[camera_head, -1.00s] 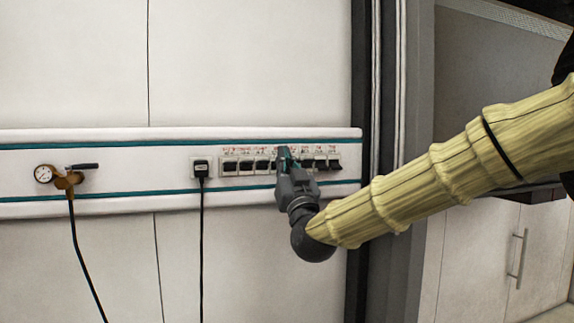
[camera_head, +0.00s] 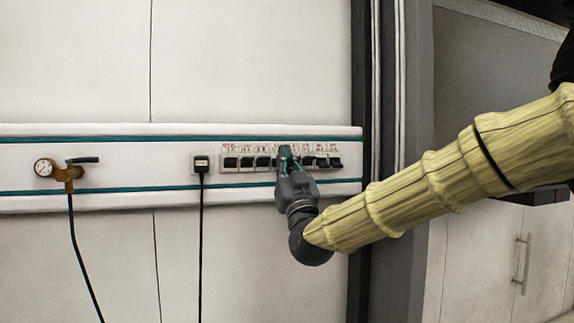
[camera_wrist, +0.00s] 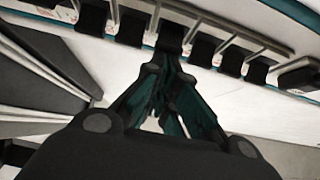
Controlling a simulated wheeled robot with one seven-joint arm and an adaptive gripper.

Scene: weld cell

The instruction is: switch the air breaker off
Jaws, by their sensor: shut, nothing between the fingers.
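A row of several black breaker switches (camera_head: 246,162) sits in a white strip on the wall rail, with small red labels above that are too small to read. My gripper (camera_head: 285,152) is shut and empty, in front of the row right of its middle, and hides part of it. In the wrist view, my gripper's teal fingers (camera_wrist: 172,75) come together just below one black switch (camera_wrist: 172,36). I cannot tell whether they touch it. Other switches (camera_wrist: 202,52) stand close on both sides, separated by pale dividers. Which switch is the air breaker cannot be read.
The white rail (camera_head: 120,160) with teal stripes carries a black plug with a cord (camera_head: 201,164) and a pressure gauge (camera_head: 43,168) with a brass valve (camera_head: 68,174) and hose to the left. A dark vertical post (camera_head: 361,100) stands right of the rail.

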